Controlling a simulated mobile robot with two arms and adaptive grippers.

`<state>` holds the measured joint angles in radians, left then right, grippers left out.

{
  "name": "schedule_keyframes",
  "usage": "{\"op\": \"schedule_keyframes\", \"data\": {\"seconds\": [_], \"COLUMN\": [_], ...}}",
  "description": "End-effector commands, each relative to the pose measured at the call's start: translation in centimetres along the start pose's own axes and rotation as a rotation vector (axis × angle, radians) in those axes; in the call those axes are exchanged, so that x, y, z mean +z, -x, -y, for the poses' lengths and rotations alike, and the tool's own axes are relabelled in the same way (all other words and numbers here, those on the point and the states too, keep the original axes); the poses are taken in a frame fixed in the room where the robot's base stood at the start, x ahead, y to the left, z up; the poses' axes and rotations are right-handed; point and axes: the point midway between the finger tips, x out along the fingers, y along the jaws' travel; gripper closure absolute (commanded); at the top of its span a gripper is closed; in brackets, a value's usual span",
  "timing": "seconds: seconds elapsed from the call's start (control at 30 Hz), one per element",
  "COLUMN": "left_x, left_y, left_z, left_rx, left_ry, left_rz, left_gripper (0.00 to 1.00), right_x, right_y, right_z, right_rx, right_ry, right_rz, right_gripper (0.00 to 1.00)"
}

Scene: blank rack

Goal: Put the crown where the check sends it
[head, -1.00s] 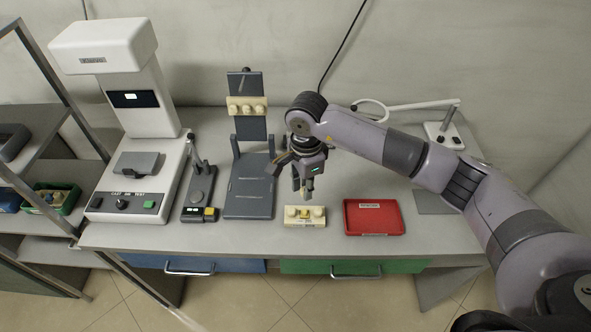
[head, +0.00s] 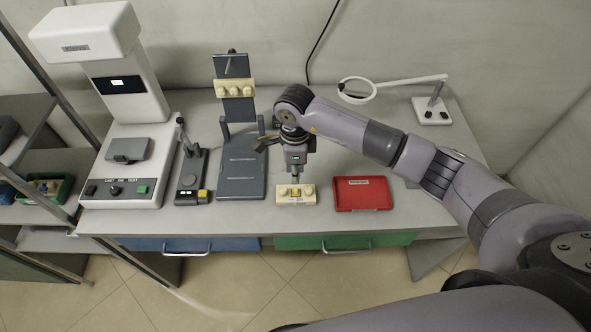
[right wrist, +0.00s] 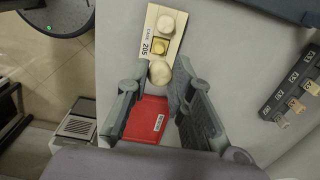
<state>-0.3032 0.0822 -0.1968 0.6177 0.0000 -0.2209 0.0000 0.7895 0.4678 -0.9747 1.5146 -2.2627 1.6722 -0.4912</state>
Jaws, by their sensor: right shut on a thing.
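A small gold-yellow crown (head: 296,191) sits in the middle of a cream cast block (head: 283,200) at the bench front. In the right wrist view the crown (right wrist: 160,47) is between pale teeth of the block, beside a label reading CASE 205. The fingers also show in the right wrist view (right wrist: 155,88), and the exact contact is hard to see there. My left gripper is not in view.
A red tray (head: 386,204) lies right of the block. Left are a dark stand (head: 240,187) bearing another cream cast (head: 234,90), a small device (head: 189,186) with a yellow button, and a large white tester (head: 128,190). A magnifier lamp (head: 432,108) stands at back right.

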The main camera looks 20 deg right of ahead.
Motion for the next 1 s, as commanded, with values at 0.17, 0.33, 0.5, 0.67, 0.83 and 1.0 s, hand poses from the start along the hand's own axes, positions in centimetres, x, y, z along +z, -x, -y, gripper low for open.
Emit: {"op": "schedule_keyframes", "data": {"seconds": [0.17, 0.33, 0.5, 0.67, 0.83, 1.0], "left_x": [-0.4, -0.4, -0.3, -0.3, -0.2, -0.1], "left_y": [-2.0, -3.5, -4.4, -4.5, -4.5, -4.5], "left_z": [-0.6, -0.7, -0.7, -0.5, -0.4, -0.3], "left_rx": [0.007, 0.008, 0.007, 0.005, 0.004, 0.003], "left_ry": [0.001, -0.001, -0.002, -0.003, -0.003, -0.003], "left_rz": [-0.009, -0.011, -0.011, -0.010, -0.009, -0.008], "left_gripper": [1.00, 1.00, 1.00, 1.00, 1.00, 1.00], "right_x": [0.0, 0.0, 0.0, 0.0, 0.0, 0.0], "right_y": [-2.2, -3.9, -4.9, -5.0, -5.0, -5.0], "right_z": [0.0, 0.0, 0.0, 0.0, 0.0, 0.0], "right_rx": [0.000, 0.001, 0.000, 0.000, 0.000, 0.000], "right_ry": [0.000, 0.001, 0.000, 0.000, 0.000, 0.000], "right_rz": [0.000, 0.000, 0.000, 0.000, 0.000, 0.000], "right_gripper": [0.90, 0.90, 0.90, 0.90, 0.90, 0.90]}}
